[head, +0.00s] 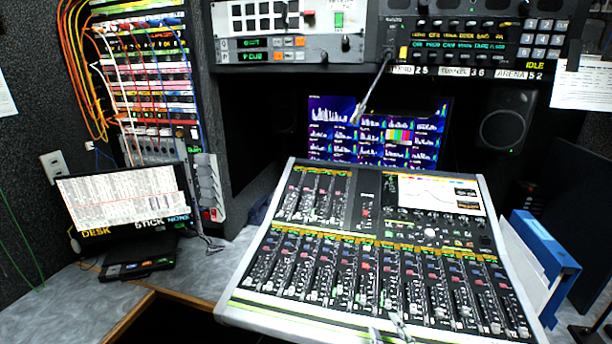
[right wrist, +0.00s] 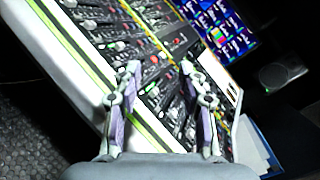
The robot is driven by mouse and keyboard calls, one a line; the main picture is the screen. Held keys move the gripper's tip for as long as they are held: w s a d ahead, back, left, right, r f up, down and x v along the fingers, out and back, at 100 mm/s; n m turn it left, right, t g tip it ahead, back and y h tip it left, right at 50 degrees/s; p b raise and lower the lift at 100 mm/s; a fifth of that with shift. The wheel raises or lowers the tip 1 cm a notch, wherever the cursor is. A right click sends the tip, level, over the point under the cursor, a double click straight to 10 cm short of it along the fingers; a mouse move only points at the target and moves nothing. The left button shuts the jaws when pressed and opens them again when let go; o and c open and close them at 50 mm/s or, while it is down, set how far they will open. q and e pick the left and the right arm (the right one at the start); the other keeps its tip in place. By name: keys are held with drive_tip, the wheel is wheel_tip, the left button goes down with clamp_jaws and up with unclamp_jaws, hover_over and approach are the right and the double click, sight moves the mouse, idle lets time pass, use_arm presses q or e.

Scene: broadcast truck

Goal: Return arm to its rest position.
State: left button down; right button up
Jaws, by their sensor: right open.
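My right gripper (head: 388,328) shows at the bottom edge of the head view, in front of the lower faders of the mixing console (head: 228,312). In the right wrist view its two fingers (right wrist: 160,76) are apart with nothing between them, and the console (right wrist: 70,45) lies beyond them. I cannot tell the exact gap between the fingertips and the console. Most of my right arm is outside the head view. My left gripper is not in view.
A gooseneck microphone (head: 372,88) hangs above the console, before a monitor (head: 330,130). A blue binder (head: 545,245) stands at the console's right. A small screen (head: 120,195) is on the left desk, with bare grey desktop (head: 60,310) in front.

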drive_tip(key=s+a+f+n+g+y, duration=0.2)
drive_tip(key=s+a+f+n+g, duration=0.15)
drive_tip(key=n, duration=0.55)
drive_tip(key=s+a+f+n+g+y, duration=0.15)
drive_tip(key=s+f+n+g, duration=0.3)
drive_tip(key=n, duration=0.55)
drive_tip(key=s+d+f+n+g+h, duration=0.5)
drive_tip(key=s+d+n+g+h, duration=0.3)
drive_tip(key=d, duration=0.4)
drive_tip(key=s+d+f+m, duration=0.1)
drive_tip(key=s+f, duration=0.1)
drive_tip(key=f, duration=1.2)
drive_tip(key=s+d+f, duration=0.1)
drive_tip(key=s+f, duration=0.1)
drive_tip(key=f, duration=1.2)
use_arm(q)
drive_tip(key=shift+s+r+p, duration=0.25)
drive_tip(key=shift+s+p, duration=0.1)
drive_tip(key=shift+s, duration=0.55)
use_arm(e)
drive_tip(key=s+d+f, duration=0.1)
drive_tip(key=s+f, duration=1.2)
drive_tip(key=s, duration=0.4)
drive_tip(key=shift+s+g+y, duration=0.25)
drive_tip(key=shift+g+y, duration=0.15)
drive_tip(key=shift+y, duration=0.05)
